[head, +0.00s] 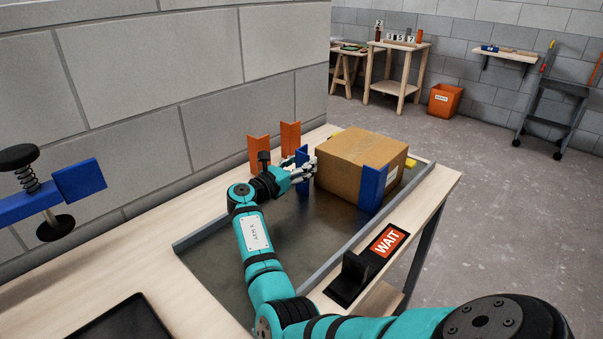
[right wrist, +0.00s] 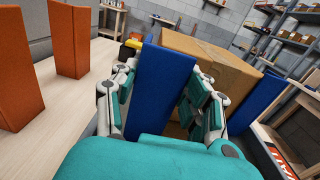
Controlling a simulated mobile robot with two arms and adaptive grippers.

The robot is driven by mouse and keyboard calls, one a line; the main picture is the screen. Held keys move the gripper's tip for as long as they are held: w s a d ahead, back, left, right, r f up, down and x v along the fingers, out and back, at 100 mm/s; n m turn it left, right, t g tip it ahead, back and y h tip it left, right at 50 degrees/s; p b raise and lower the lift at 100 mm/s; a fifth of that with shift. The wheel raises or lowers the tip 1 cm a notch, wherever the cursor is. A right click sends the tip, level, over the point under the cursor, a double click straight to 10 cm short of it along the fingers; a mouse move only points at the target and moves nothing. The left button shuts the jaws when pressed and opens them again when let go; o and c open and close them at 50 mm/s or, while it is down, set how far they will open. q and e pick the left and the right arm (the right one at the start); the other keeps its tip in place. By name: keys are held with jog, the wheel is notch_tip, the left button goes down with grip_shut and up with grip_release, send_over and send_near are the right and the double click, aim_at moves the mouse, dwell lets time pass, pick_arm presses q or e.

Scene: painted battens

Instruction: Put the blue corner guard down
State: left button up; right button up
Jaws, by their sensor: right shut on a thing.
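A blue corner guard (head: 302,157) stands upright in my right gripper (head: 301,173), just left of the cardboard box (head: 345,163). In the right wrist view the fingers of my right gripper (right wrist: 165,100) lie on both sides of the blue guard (right wrist: 160,85) and are shut on it. A second blue guard (head: 373,188) stands at the box's near right corner. My left gripper is not in view.
Two orange corner guards (head: 258,154) (head: 290,137) stand left of the box, near the wall. The dark surface (head: 215,252) has a grey raised edge (head: 330,258). A WAIT sign (head: 387,243) is at the front. A blue clamp (head: 80,180) is at the left.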

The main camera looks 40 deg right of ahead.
jog(key=shift+r, duration=0.2)
jog(key=shift+s+f, duration=0.1)
jog(key=shift+f, duration=0.1)
jog(key=o, duration=1.2)
